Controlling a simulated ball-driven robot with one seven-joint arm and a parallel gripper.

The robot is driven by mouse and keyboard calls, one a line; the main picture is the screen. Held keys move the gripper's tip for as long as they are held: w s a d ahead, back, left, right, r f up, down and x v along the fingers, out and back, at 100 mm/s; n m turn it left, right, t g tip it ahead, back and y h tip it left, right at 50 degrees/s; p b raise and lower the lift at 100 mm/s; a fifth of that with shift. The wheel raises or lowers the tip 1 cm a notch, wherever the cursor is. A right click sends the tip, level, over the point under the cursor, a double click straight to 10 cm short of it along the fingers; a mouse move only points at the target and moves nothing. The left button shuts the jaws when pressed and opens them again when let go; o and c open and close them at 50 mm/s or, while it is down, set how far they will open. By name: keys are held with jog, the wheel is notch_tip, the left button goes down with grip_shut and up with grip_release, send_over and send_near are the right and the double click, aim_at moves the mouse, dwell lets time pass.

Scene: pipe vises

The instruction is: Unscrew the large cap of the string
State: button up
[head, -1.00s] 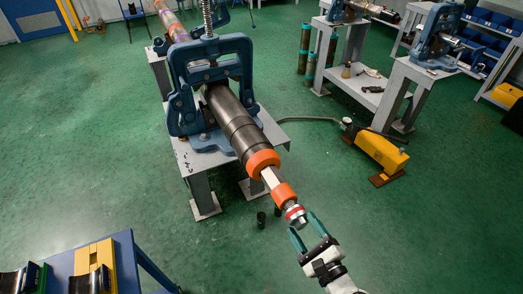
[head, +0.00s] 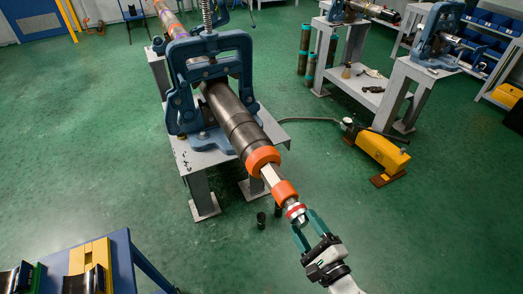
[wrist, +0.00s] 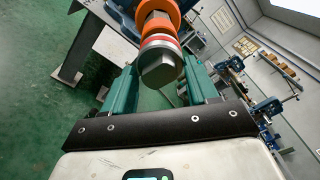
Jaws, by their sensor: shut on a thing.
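The pipe string (head: 238,120) lies clamped in a blue vise (head: 210,85) and slopes toward me. An orange collar (head: 262,159), a pale bar, and a smaller orange collar (head: 284,191) follow along it. At its near end is a grey metal cap (head: 297,215) with a red and white band; its blunt face fills the upper middle of the wrist view (wrist: 160,68). My gripper (head: 304,226) has its green fingers on either side of this end cap, shut on it. The wrist view shows the fingers (wrist: 160,80) flanking the cap; their exact contact is partly hidden.
The vise stands on a grey metal stand (head: 184,152). A yellow pump (head: 382,150) with a hose lies on the floor at right. A blue table (head: 125,255) with a yellow block is at lower left. Green floor is open on the left.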

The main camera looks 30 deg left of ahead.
jog(key=shift+a+f+n+b, duration=0.1)
jog(key=shift+f+n+b, duration=0.05)
jog(key=shift+n+b, duration=2)
jog(key=shift+s+a+n+b, duration=0.1)
jog(key=shift+s+n+b, duration=0.05)
jog(key=shift+n+b, duration=1.7)
jog(key=shift+f+n+y+b, duration=0.1)
jog(key=shift+n+y+b, duration=0.2)
jog(key=shift+n+b, duration=0.25)
jog(key=shift+n, duration=0.25)
jog(key=shift+c, duration=1.2)
jog(key=shift+n+b, duration=0.3)
jog(key=shift+b, duration=0.2)
jog(key=shift+f+n+b, duration=0.25)
jog(key=shift+n+b, duration=1.55)
jog(key=shift+b, duration=0.25)
jog(key=o, duration=0.8)
jog(key=shift+r, duration=0.3)
grip_shut()
jog(key=shift+d, duration=0.3)
